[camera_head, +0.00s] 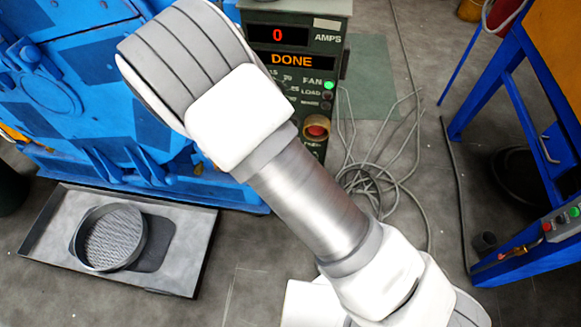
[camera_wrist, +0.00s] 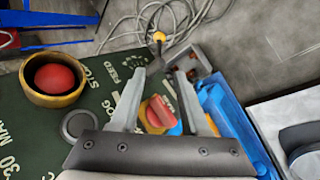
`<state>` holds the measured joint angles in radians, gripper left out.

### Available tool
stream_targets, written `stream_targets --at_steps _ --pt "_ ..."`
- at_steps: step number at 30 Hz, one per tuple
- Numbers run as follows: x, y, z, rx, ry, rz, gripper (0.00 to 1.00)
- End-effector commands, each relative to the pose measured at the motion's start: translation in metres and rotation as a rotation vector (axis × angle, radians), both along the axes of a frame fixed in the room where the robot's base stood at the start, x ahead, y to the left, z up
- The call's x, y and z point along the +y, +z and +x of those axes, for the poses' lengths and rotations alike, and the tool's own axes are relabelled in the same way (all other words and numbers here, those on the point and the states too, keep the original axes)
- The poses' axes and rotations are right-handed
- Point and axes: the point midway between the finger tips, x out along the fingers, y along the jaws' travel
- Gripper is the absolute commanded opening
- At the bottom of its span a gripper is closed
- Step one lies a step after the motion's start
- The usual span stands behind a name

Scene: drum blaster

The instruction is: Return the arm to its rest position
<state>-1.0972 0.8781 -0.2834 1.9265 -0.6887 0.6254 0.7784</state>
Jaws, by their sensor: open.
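My arm (camera_head: 310,195) crosses the head view from the lower right to the upper left, its near joint at the bottom and a grey ribbed joint at the top. My gripper is not visible in the head view. In the wrist view my gripper (camera_wrist: 160,76) is open, its two grey fingers apart. It is over or near the dark green control panel (camera_wrist: 100,100). A red and yellow part (camera_wrist: 158,112) shows between and behind the fingers; I cannot tell whether they touch it. No held object is visible.
The green control box (camera_head: 295,22) reads 0 AMPS and DONE, with a green FAN light. Its red button (camera_head: 316,131) also shows in the wrist view (camera_wrist: 54,79). A blue machine (camera_head: 70,90), a tray (camera_head: 190,245) with a round sieve, loose cables (camera_head: 375,185) and a blue-orange frame (camera_head: 500,95) surround it.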

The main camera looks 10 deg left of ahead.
Motion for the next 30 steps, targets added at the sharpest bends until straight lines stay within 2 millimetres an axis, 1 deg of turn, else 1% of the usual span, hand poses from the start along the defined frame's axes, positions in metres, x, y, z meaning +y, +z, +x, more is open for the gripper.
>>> stream_targets --at_steps 1,4,19,22,23,26,29,30 --pt "0.002 0.004 -0.002 0.0 0.0 0.0 0.46" --pt "0.003 0.007 -0.003 0.001 -0.001 -0.001 0.46" --pt "0.003 0.006 -0.003 0.001 -0.001 -0.001 0.46" --pt "0.002 0.01 -0.002 0.0 -0.008 0.005 0.46" --pt "0.001 0.012 -0.001 0.002 -0.015 0.01 0.46" --pt "-0.007 0.029 0.003 0.007 -0.052 0.039 0.46" --pt "-0.02 0.057 0.008 0.017 -0.11 0.089 0.46" --pt "-0.028 0.069 0.009 0.021 -0.139 0.112 0.46"
